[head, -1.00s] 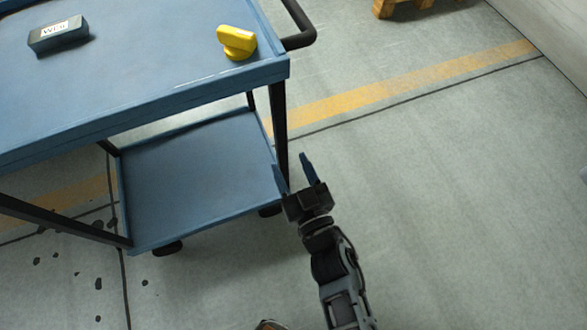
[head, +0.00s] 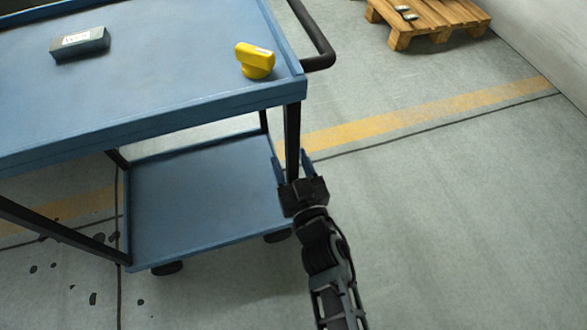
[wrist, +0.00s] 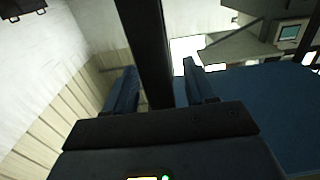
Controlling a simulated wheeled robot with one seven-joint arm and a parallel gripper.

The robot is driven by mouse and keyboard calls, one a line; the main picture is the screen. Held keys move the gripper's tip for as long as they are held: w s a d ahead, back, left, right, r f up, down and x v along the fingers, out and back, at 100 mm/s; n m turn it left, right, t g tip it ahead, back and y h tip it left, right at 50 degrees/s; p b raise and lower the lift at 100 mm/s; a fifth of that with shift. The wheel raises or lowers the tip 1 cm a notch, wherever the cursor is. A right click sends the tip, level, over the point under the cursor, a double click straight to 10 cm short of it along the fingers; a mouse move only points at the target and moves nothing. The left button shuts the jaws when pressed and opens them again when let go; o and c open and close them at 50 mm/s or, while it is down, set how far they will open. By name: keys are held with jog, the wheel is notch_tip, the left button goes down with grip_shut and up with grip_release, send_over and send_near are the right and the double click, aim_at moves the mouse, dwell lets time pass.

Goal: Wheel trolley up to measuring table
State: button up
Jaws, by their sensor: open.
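The blue trolley (head: 175,85) with black legs fills the left half of the head view. Its black push handle (head: 320,50) sticks out at the top right corner. My gripper (head: 290,167) is open at the trolley's near right leg (head: 292,135), below the top tray. In the wrist view the dark leg (wrist: 148,50) stands between the two blue fingers of my gripper (wrist: 160,85), with gaps on both sides. I cannot tell whether either finger touches it. I cannot make out the measuring table for certain.
On the trolley top lie a labelled dark block (head: 80,44) and a yellow object (head: 255,61). The lower shelf (head: 200,190) is empty. A wooden pallet (head: 430,20) with small metal pieces stands at the back right. The floor right of the trolley, crossed by a yellow line (head: 420,115), is clear.

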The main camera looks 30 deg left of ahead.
grip_shut()
dwell(0.5)
dwell(0.9)
